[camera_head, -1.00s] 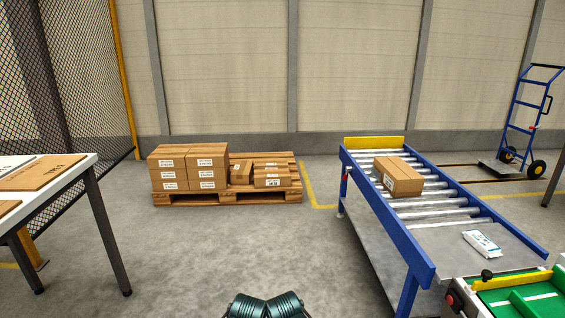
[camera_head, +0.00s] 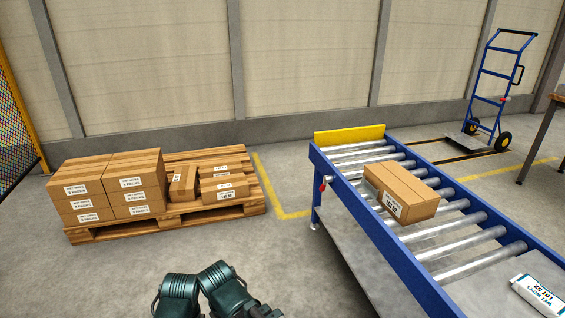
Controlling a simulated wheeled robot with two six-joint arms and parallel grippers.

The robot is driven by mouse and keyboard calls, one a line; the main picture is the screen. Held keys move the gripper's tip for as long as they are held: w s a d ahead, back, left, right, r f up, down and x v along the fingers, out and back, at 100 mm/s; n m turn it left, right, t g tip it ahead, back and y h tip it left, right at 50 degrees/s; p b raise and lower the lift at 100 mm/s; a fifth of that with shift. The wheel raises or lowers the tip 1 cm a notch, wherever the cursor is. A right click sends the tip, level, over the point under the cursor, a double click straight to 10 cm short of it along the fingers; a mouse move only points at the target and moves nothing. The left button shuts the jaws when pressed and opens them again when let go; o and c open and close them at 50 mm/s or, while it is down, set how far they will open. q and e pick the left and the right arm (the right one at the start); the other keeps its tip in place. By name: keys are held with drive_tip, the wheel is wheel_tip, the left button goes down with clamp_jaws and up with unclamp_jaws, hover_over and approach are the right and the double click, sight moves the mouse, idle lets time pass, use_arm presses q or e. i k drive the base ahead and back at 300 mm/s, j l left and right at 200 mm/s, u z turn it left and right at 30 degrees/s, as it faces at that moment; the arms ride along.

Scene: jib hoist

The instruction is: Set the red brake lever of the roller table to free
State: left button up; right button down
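The roller table (camera_head: 378,228) with a blue frame and grey rollers stands on the right. Its small red brake lever (camera_head: 323,184) is on the left side rail near the far end, below the yellow end stop (camera_head: 349,136). The lever is too small to tell its exact setting. A cardboard box (camera_head: 402,192) rests on the rollers, and a white packet (camera_head: 538,295) lies at the near right. Dark green parts of my own arms show at the bottom edge, left of the table and apart from the lever. Neither gripper's fingers can be seen.
A wooden pallet (camera_head: 168,225) with stacked cartons (camera_head: 108,187) stands at the left. A blue hand truck (camera_head: 492,92) stands behind the table at the right. Yellow lines (camera_head: 270,190) mark the floor. The floor between pallet and table is clear.

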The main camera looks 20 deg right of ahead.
sight(327, 178)
drive_tip(key=i, duration=1.5)
drive_tip(key=i+u, duration=0.15)
drive_tip(key=i, duration=0.2)
drive_tip(key=i+l+u, duration=0.2)
drive_tip(key=i+u, duration=0.2)
drive_tip(key=u, duration=0.25)
drive_tip(key=i+l+u, duration=0.1)
drive_tip(key=u, duration=0.35)
drive_tip(key=i+l+u, duration=0.1)
drive_tip(key=u, duration=0.65)
drive_tip(key=i+l+u, duration=0.1)
drive_tip(key=u, duration=0.65)
drive_tip(key=l+u, duration=0.15)
drive_tip(key=u, duration=0.6)
drive_tip(key=l+u, duration=0.2)
drive_tip(key=u, duration=0.55)
drive_tip(key=l+u, duration=0.15)
drive_tip(key=u, duration=0.6)
drive_tip(key=k+u, duration=0.15)
drive_tip(key=u, duration=0.6)
drive_tip(key=k+l+u, duration=0.1)
drive_tip(key=u, duration=0.65)
drive_tip(key=k+u, duration=0.15)
drive_tip(key=u, duration=0.6)
drive_tip(key=k+j+u, duration=0.1)
drive_tip(key=u, duration=0.25)
drive_tip(key=j+u, duration=0.15)
drive_tip(key=u, duration=0.2)
drive_tip(key=k+j+u, duration=0.1)
drive_tip(key=u, duration=0.25)
